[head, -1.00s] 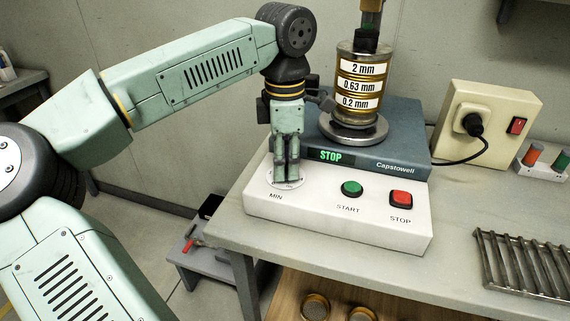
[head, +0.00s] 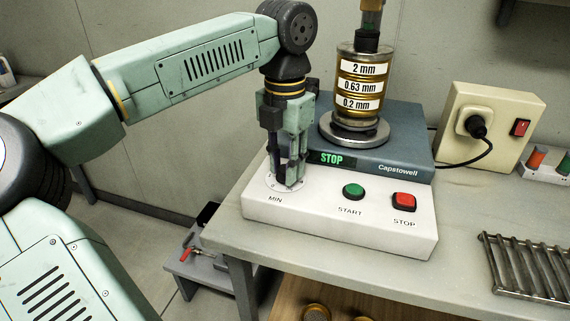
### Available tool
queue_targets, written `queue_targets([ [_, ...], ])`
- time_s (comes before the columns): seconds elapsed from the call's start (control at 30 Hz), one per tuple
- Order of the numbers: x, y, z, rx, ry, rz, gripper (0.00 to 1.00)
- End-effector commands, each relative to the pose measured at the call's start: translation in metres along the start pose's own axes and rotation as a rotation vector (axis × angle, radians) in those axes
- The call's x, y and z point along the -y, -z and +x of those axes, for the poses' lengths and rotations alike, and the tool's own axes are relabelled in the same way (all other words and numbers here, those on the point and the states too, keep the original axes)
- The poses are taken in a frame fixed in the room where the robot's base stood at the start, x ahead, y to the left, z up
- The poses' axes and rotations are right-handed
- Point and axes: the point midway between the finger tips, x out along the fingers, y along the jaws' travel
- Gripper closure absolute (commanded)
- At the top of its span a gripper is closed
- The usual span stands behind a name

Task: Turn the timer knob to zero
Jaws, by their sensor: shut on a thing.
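The timer dial (head: 271,186), a white disc marked MIN, is on the left of the white control panel (head: 330,222). My gripper (head: 288,184) points straight down over the dial, with its fingertips at the dial's face. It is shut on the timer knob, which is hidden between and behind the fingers. The knob's pointer and most of the scale cannot be read. The display (head: 332,159) on the blue-grey shaker base reads STOP in green.
A sieve stack (head: 359,90) stands on the shaker just right of my gripper. The green START button (head: 353,191) and red STOP button (head: 404,201) lie right of the dial. A metal rack (head: 527,265) is at the far right.

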Motion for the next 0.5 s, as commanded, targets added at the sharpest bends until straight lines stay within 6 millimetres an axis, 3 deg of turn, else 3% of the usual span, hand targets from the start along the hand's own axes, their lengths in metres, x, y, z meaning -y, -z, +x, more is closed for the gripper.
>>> queue_targets([
  [0.5, -0.0004, 0.0003, -0.0006, 0.0, -0.001, -0.073, 1.0],
])
